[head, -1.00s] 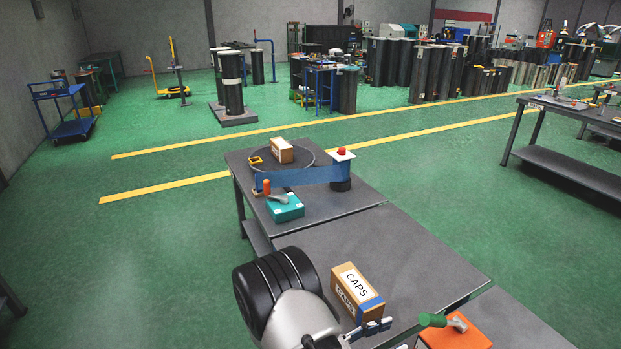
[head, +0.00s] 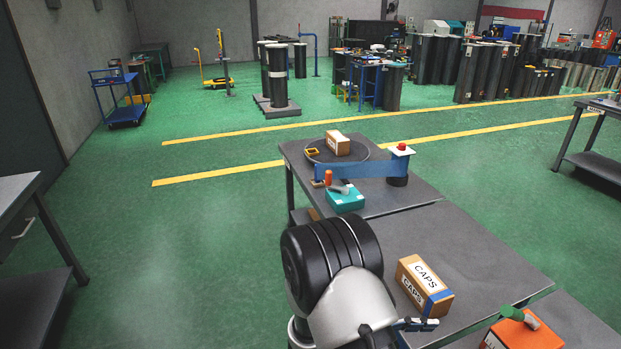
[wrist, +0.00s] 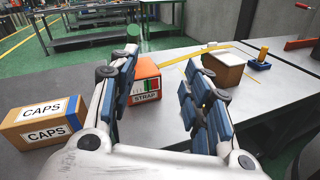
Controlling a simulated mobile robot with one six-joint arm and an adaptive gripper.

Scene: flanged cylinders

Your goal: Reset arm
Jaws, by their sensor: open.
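My gripper (wrist: 162,78) is open in the wrist view, with nothing between its two blue-padded fingers. In the head view, my gripper (head: 416,324) shows only in part at the bottom, beside the cardboard CAPS box (head: 424,287) on the grey table (head: 460,240). My arm's bulky black and silver links hide the rest of it. The CAPS box also shows at the left of the wrist view (wrist: 42,125), apart from the fingers. An orange STRAP box (wrist: 145,82) stands beyond the left finger.
The far table holds a teal box (head: 345,199), a blue bar (head: 352,166), a red button (head: 402,147) and a brown box (head: 338,144). The wrist view shows another brown box (wrist: 222,68) and a blue block with a yellow peg (wrist: 261,60). Green floor lies open to the left.

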